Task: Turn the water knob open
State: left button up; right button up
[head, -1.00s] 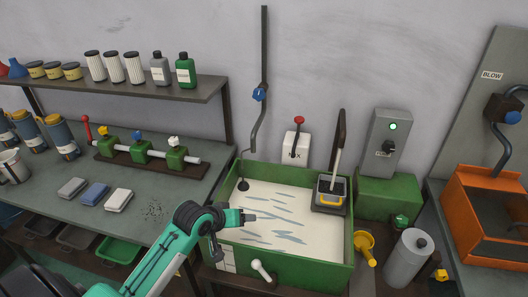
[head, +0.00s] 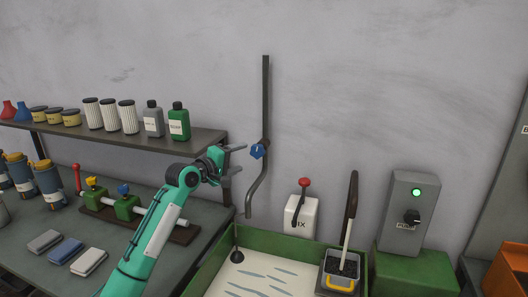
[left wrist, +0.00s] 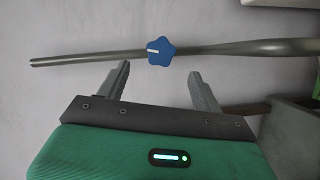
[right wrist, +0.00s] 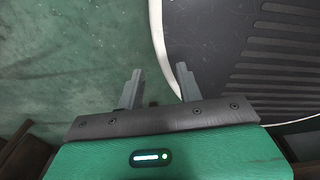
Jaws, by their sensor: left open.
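The water knob (head: 258,151) is a blue star-shaped handle with a white mark, on a grey vertical pipe (head: 265,95) against the wall. In the left wrist view the knob (left wrist: 160,51) lies ahead of the fingertips, roughly centred between them. My left gripper (head: 236,160) is open and empty, just left of the knob in the head view, apart from it. My right gripper (right wrist: 154,80) shows only in its own wrist view, with its fingers apart and nothing between them.
Below the pipe is a green-rimmed basin (head: 300,244) of pale liquid. A white box with a red lever (head: 304,183) stands behind it. A shelf with bottles (head: 179,122) is at left. A grey control box (head: 408,205) is at right. The wall around the knob is clear.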

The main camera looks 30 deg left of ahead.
aim_at(256, 152)
pick_arm(q)
jog(key=w, duration=0.2)
jog(key=w+p, duration=0.1)
jog(key=w, duration=0.1)
jog(key=shift+d, duration=0.35)
jog(key=w, duration=0.2)
jog(key=w+p, duration=0.1)
jog(key=w, duration=0.1)
jog(key=w+d+f, duration=0.1)
jog(key=w, duration=0.1)
jog(key=shift+w, duration=0.25)
jog(key=shift+w+p, duration=0.3)
jog(key=shift+w, duration=0.2)
jog(key=shift+f, duration=0.1)
jog(key=c, duration=1)
pick_arm(e)
jog(key=r, duration=0.2)
jog(key=w+r, duration=0.1)
jog(key=shift+a+r, duration=0.1)
jog(key=shift+a, duration=0.15)
